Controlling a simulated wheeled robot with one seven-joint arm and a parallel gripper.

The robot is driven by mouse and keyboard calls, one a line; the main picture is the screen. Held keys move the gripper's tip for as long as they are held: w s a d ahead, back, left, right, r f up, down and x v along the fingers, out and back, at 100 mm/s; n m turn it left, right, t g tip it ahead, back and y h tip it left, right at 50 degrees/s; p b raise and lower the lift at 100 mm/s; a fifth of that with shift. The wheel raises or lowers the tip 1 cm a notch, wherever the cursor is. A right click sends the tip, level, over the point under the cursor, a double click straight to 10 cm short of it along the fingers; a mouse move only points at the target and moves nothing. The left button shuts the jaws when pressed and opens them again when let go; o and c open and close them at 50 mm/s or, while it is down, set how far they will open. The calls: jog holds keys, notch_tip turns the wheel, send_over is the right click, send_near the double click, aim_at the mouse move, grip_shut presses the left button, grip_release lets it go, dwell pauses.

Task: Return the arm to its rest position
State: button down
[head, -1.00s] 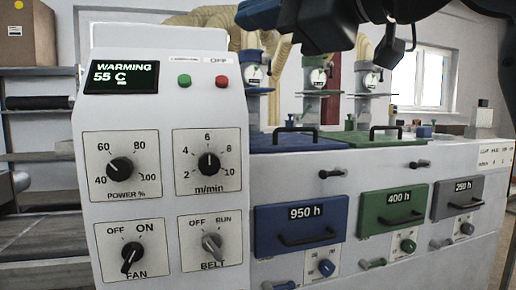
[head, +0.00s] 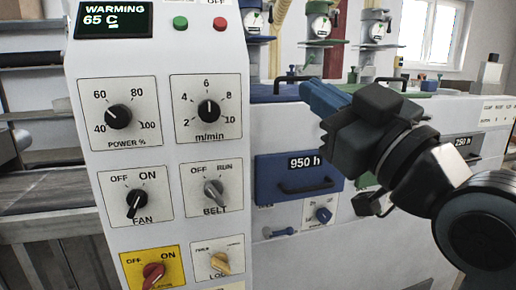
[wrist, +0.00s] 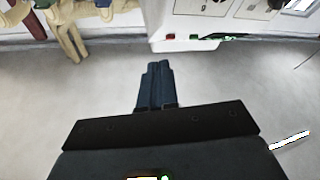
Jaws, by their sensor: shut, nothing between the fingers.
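My gripper (head: 308,88) is at the right of the head view, in front of the white machine's drawer section. Its blue fingers point up and left and are shut together with nothing between them. The shut fingers also show at the middle of the wrist view (wrist: 156,85), over a blank pale surface. My arm covers the green 400 h drawer in the head view. No contact between the gripper and the machine shows.
The white control panel (head: 160,165) on the left carries knobs and a display (head: 112,20) reading WARMING 65 C. A blue 950 h drawer (head: 300,178) is just below my gripper in the picture. Shelves (head: 30,130) stand at the far left.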

jog(key=s+d+f+m+h, duration=0.2)
jog(key=s+f+m+h, duration=0.15)
jog(key=f, duration=0.55)
jog(key=s+d+f+m+h, duration=0.3)
jog(key=s+f+m, duration=0.15)
jog(key=f, duration=0.35)
jog(key=s+d+f+m+h, duration=0.25)
jog(key=s+f, duration=0.25)
jog(key=f, duration=0.4)
jog(key=s+d+f+g+h, duration=0.1)
jog(key=s+d+f, duration=0.1)
jog(key=s, duration=0.6)
jog(key=s+d+f+g, duration=0.1)
jog(key=s+f, duration=0.3)
jog(key=s, duration=0.5)
jog(key=s+d+f+g+h, duration=0.1)
jog(key=s+d+f, duration=0.2)
jog(key=s, duration=0.6)
jog(key=shift+d+g+h, duration=0.15)
jog(key=shift+g+h, duration=0.15)
jog(key=shift+g, duration=0.1)
